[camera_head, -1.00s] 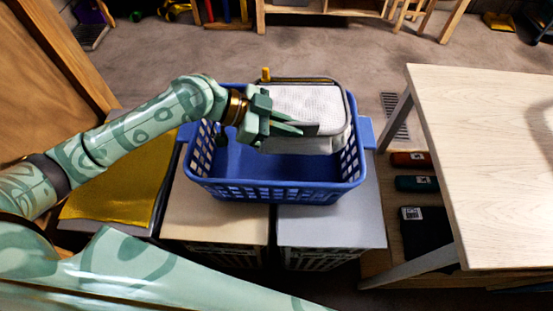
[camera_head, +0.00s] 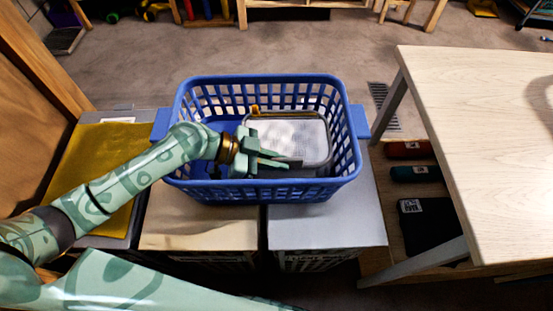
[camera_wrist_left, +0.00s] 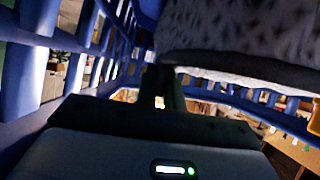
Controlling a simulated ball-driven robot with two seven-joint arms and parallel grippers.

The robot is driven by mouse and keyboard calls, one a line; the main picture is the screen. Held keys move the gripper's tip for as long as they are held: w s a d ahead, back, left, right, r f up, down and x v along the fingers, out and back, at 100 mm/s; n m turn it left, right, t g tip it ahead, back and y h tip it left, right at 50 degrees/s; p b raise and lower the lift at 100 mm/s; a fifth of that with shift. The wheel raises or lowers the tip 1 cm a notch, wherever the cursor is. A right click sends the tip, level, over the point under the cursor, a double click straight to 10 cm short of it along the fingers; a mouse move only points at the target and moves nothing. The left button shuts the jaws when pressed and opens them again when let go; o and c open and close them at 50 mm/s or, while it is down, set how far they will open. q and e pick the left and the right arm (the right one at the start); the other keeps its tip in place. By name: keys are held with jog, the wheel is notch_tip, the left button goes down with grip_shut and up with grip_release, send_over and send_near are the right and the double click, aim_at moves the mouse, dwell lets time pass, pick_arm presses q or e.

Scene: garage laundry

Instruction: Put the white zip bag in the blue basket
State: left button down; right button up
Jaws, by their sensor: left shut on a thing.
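The white zip bag (camera_head: 292,138) is a pale, rounded rectangular pouch with a dark edge and a yellow tab at its far left corner. It is inside the blue basket (camera_head: 262,196), in the right part, below the rim. My left gripper (camera_head: 280,160) reaches over the near left side of the basket and is shut on the bag's near left edge. In the left wrist view the bag (camera_wrist_left: 240,30) is close above the fingers, with the basket's slotted wall (camera_wrist_left: 60,85) around it. Whether the bag touches the basket floor is hidden. My right gripper is not in view.
The basket stands across a beige-topped box (camera_head: 200,225) and a grey-topped box (camera_head: 325,220). A pale wooden table (camera_head: 490,150) stands at the right. A yellow sheet (camera_head: 95,170) lies at the left, beside a wooden panel.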

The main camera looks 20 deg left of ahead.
pick_arm(q)
jog(key=c, duration=1.9)
grip_release()
jog(key=shift+f, duration=0.15)
jog(key=shift+c, duration=0.2)
jog(key=o, duration=0.4)
jog(key=shift+r, duration=0.3)
jog(key=p+v, duration=0.1)
jog(key=v, duration=0.6)
jog(key=shift+s+a+r, duration=0.1)
jog(key=shift+a, duration=0.1)
